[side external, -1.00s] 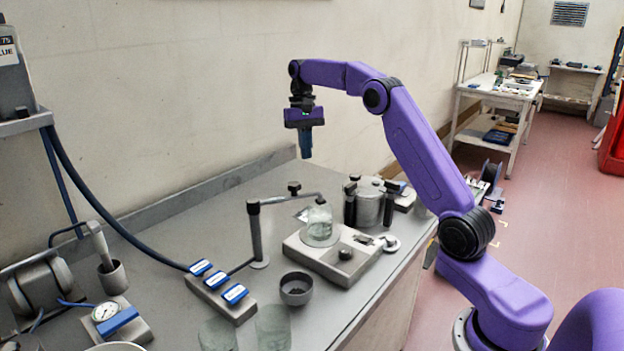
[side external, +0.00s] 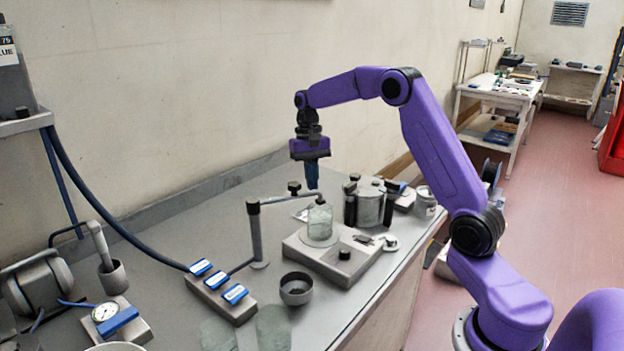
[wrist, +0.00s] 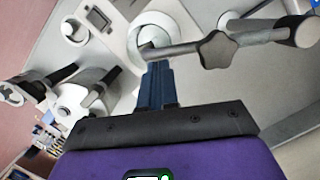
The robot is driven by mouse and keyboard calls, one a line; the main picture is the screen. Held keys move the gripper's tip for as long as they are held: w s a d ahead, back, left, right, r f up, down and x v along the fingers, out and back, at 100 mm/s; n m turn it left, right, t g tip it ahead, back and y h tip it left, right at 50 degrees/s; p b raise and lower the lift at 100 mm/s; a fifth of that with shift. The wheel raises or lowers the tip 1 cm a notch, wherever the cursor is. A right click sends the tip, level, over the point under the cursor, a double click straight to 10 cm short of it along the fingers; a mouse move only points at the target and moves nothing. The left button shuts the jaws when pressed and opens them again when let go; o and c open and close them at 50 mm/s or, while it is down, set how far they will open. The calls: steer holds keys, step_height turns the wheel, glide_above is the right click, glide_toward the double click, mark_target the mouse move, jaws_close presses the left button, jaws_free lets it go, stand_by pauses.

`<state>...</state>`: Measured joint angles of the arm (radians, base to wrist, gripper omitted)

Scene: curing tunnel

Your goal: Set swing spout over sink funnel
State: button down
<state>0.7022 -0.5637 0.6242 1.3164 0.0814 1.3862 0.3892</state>
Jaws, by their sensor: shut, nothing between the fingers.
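The swing spout (side external: 285,199) is a grey upright post with a level arm and a dark knob on the arm. Its outlet end is above a glass beaker (side external: 319,223) on a white square instrument. In the wrist view the spout arm (wrist: 260,37) and its star-shaped knob (wrist: 215,49) lie to the right of my fingers. My gripper (side external: 312,186) is shut and empty, pointing down, near the spout's outlet end; contact cannot be told. A small grey round cup (side external: 296,289) stands in front of the post; I cannot tell whether it is the sink funnel.
A lidded metal pot (side external: 370,203) with dark uprights stands right of the beaker. A block with blue labels (side external: 220,292) and glass vessels (side external: 273,328) stand at the front left. A wall runs behind the bench. Bare bench top (side external: 180,235) lies left of the post.

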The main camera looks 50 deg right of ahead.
stand_by(0.4)
steer(key=shift+s+a+m, duration=0.25)
steer(key=shift+s+m, duration=0.05)
steer(key=shift+s, duration=0.3)
steer(key=s+a+m+t, duration=0.1)
steer(key=s+a+m, duration=0.3)
steer(key=a+m, duration=0.2)
steer(key=s+a+m+t+y, duration=0.1)
steer(key=s+a+m, duration=0.3)
steer(key=a, duration=0.6)
steer(key=shift+s+m, duration=0.25)
steer(key=shift+m, duration=1.05)
steer(key=shift+a, duration=0.15)
